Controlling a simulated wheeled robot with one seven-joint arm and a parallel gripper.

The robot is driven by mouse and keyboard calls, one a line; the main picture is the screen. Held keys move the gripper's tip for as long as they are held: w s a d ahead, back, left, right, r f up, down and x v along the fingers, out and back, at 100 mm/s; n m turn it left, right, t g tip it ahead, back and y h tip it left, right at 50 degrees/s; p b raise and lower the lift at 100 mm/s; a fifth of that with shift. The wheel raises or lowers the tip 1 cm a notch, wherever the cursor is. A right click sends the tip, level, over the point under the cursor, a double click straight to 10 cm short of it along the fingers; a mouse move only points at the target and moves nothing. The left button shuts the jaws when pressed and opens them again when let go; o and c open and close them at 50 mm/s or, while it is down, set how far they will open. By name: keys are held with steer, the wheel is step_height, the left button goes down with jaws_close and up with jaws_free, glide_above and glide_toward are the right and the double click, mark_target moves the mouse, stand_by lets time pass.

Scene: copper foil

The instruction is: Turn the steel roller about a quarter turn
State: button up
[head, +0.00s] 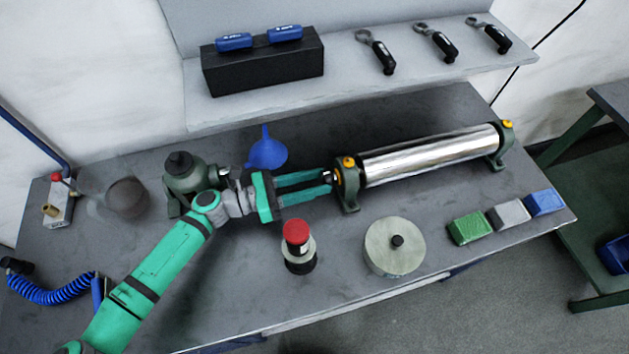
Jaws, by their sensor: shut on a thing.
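The steel roller (430,153) is a shiny cylinder lying along the bench between two dark green end stands with yellow caps. Its left stand (348,184) is beside my gripper, and its right stand (505,145) is at the far end. My gripper (328,182) reaches in from the left at the roller's left end. Its green fingers are shut on a small part at that end, which looks like the roller's shaft end. The fingers and the stand hide most of that part.
A red-capped bottle (297,247) and a round pale tin (394,249) stand in front of the gripper and roller. A blue funnel (267,152) is behind my gripper. Green, grey and blue blocks (507,213) lie at the front right. A shelf (350,85) runs behind.

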steer(key=n, duration=0.5)
steer(key=shift+n, duration=0.3)
steer(key=n, duration=0.4)
steer(key=shift+w+n, duration=0.1)
steer(key=shift+n, duration=0.2)
steer(key=shift+f, duration=0.1)
stand_by(0.6)
steer(key=o, duration=1)
steer(key=shift+o, duration=0.2)
